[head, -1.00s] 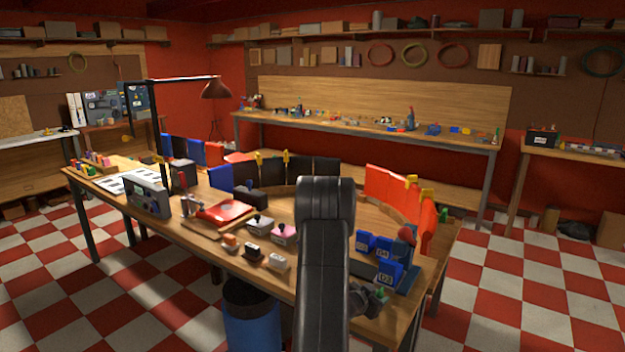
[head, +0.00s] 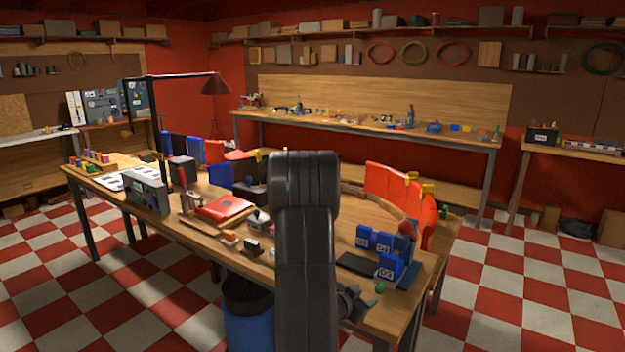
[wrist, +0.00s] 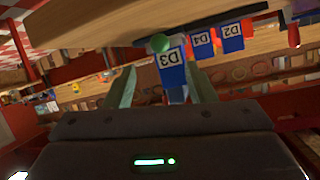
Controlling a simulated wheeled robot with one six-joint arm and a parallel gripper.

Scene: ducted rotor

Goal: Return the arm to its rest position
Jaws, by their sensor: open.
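My arm stands upright in the middle of the head view, with its upper part in front of the bench. My gripper (head: 352,302) shows only partly there, beside the arm at the bench's front right; the arm hides the rest. In the wrist view both pale green fingers of my gripper (wrist: 162,70) are spread apart, with nothing held between them. The blue block marked D3 (wrist: 172,70) appears beyond the gap between them. In the head view this D3 block (head: 388,271) stands to the right of my gripper, apart from it.
Blue blocks D4 (head: 384,243) and D2 (head: 363,238) stand behind D3. A green ball (head: 379,288) lies near the bench's front edge. Red panels (head: 390,187) curve behind. A red case (head: 225,208) and small items lie left of my arm. A blue bin (head: 250,325) stands below.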

